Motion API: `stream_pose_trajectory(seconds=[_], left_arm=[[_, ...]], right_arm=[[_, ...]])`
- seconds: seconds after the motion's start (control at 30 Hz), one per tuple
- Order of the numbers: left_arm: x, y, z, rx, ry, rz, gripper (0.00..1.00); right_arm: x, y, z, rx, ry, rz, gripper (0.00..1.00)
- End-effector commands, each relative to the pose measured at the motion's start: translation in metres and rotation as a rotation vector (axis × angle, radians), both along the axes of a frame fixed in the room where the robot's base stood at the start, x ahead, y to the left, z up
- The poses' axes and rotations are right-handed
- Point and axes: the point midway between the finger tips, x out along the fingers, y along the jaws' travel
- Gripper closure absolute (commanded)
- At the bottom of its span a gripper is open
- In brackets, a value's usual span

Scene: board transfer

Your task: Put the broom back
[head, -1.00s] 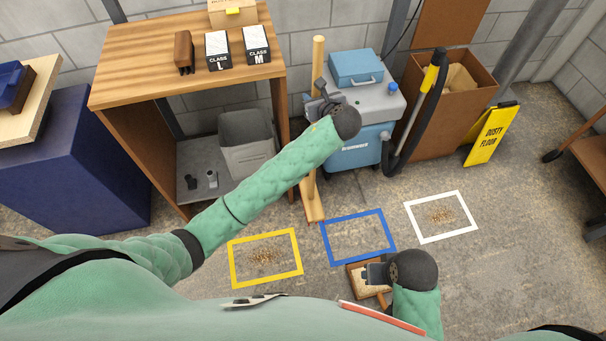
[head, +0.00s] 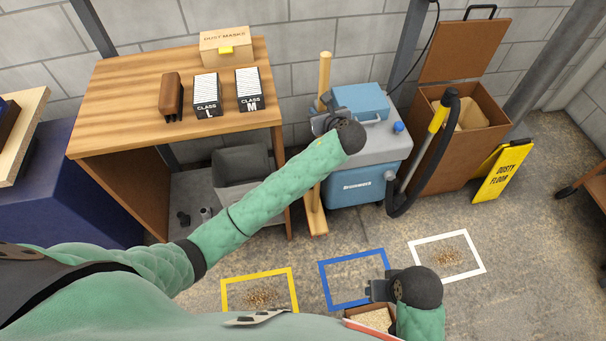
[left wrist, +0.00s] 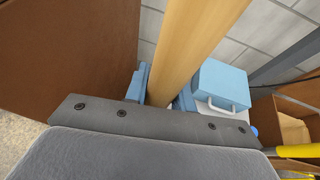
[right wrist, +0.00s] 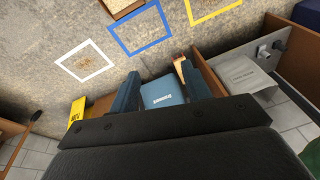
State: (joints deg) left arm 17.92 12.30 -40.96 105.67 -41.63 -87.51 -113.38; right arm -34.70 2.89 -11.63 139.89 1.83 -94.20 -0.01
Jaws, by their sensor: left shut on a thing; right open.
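The broom (head: 324,76) stands nearly upright between the wooden bench and the blue vacuum, with its wooden foot at floor level. My left gripper (head: 320,122) is shut around its upper handle. In the left wrist view the pale wooden handle (left wrist: 195,40) passes between the fingers (left wrist: 162,95). My right gripper (head: 375,290) is open and empty in front, low over the floor by the blue square; its two fingers show apart in the right wrist view (right wrist: 166,86). My left forearm partly covers the broom's middle.
The blue vacuum (head: 355,188) with its hose stands right of the broom. The wooden bench (head: 130,95) is on the left with a grey bin (head: 238,165) beneath it. Floor squares are yellow (head: 259,271), blue (head: 351,255) and white (head: 446,235). A tray of grains (head: 372,319) sits below my right gripper.

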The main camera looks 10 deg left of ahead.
Motion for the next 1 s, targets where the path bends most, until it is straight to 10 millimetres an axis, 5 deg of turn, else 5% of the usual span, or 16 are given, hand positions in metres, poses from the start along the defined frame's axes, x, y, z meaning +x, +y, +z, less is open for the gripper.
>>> stream_pose_trajectory(seconds=[0.43, 0.7, 1.0], left_arm=[[0.052, 0.049, -0.040, 0.003, 0.000, 0.003, 1.00], [0.078, 0.072, -0.062, 0.001, 0.000, 0.002, 1.00], [0.083, 0.076, -0.075, 0.001, 0.001, 0.001, 1.00]], right_arm=[[-0.007, -0.013, 0.019, -0.029, 0.038, -0.015, 0.52], [-0.002, -0.012, -0.001, -0.034, 0.046, -0.016, 0.52], [0.003, -0.011, -0.008, -0.034, 0.039, -0.017, 0.52]])
